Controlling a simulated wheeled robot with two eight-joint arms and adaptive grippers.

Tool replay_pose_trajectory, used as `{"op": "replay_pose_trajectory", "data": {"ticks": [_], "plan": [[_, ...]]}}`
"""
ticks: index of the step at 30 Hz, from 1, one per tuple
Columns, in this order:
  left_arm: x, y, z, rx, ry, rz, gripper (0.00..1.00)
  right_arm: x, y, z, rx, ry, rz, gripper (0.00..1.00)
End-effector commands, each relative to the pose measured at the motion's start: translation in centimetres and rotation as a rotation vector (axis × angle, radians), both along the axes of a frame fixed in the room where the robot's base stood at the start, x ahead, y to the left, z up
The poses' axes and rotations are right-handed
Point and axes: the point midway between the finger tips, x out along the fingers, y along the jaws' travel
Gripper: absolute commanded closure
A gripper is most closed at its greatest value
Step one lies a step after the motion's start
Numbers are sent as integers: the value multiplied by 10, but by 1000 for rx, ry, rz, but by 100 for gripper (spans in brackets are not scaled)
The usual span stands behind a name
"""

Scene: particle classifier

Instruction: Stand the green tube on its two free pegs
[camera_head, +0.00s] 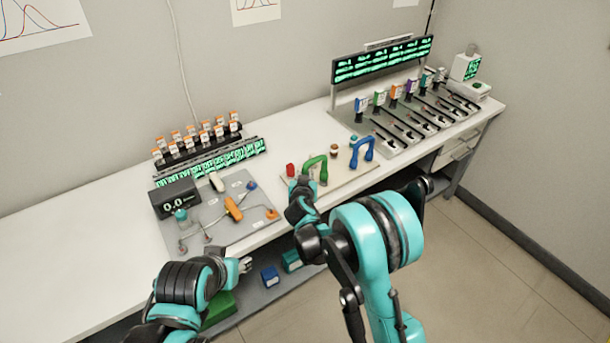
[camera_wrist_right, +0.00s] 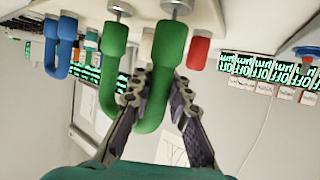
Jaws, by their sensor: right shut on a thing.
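The green tube (camera_head: 318,161) is an upside-down U over the board (camera_head: 350,180). It also shows in the right wrist view (camera_wrist_right: 155,105), which is inverted. My right gripper (camera_wrist_right: 158,92) is shut on one leg of the tube. Two metal pegs (camera_wrist_right: 178,8) stand at the tube's ends; whether the ends are fully seated on them I cannot tell. In the head view my right gripper (camera_head: 303,184) is partly hidden by its wrist. My left gripper (camera_head: 244,265) is low by the table's front edge, too small to judge its jaws.
A blue tube (camera_head: 364,147) stands to the right on the board. A red piece (camera_head: 290,169) is close to the green tube's left. A grey mat (camera_head: 205,240) with an orange tool (camera_head: 234,208) lies left. A rack of vials (camera_head: 190,146) and a grey station (camera_head: 400,130) are farther back.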

Motion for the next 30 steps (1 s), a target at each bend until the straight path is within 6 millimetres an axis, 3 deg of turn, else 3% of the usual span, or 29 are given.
{"op": "replay_pose_trajectory", "data": {"ticks": [15, 16, 18, 30], "plan": [[0, 0, -13, 0, 0, 0, 59, 0, 0, -14, 0, 0, 0, 100], [0, 0, -12, 0, 0, 0, 59, 0, 0, -13, 0, 0, 0, 76], [0, 0, -12, 0, 0, 0, 59, 0, 0, -12, 0, 0, 0, 59], [0, 0, -12, 0, 0, 0, 59, -7, 0, -9, -1, 0, 0, 59]]}}
